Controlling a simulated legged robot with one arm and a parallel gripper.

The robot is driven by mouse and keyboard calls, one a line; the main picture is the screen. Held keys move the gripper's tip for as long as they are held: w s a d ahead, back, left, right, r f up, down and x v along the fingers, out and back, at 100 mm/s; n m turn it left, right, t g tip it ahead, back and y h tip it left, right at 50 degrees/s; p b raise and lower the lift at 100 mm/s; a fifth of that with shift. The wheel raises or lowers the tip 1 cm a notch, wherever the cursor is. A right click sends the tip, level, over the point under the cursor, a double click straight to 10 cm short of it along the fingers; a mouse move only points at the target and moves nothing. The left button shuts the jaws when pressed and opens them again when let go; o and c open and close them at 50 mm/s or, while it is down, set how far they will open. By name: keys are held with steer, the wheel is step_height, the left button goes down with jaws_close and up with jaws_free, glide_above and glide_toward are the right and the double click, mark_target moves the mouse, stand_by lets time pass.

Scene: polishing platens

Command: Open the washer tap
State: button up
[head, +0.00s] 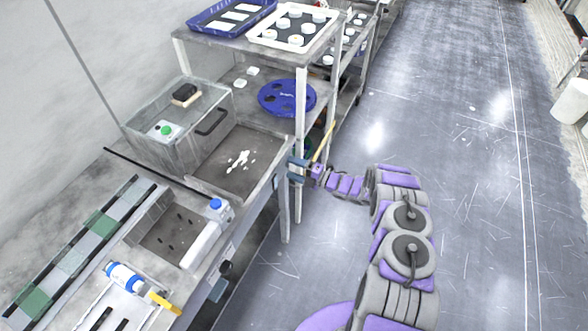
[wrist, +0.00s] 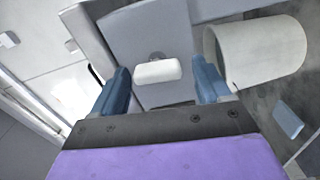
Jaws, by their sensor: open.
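My gripper (head: 297,170) reaches to the right edge of the bench, beside a shelf post. In the wrist view my gripper (wrist: 161,66) is open, with one blue finger on each side. A white rounded handle (wrist: 157,71) on a grey panel appears between the fingers; it looks like the washer tap, but I cannot be sure. No contact between fingers and handle is visible. In the head view I cannot make out this handle. The dark basin (head: 220,178) with white splashes, beside a clear box (head: 150,150), is left of my gripper.
A pale cylinder (wrist: 262,52) lies close to the right finger in the wrist view. A shelf rack (head: 302,100) stands beyond my gripper, holding a blue disc (head: 287,98) and trays. A yellow rod (head: 324,142) stands near my wrist. The floor (head: 460,150) to the right is clear.

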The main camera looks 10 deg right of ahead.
steer(key=shift+d, duration=0.15)
steer(key=shift+s+d, duration=0.1)
steer(key=shift+d, duration=0.15)
steer(key=p+v, duration=0.2)
steer(key=v, duration=1.4)
steer(key=shift+s+d, duration=0.3)
steer(key=shift+w, duration=0.1)
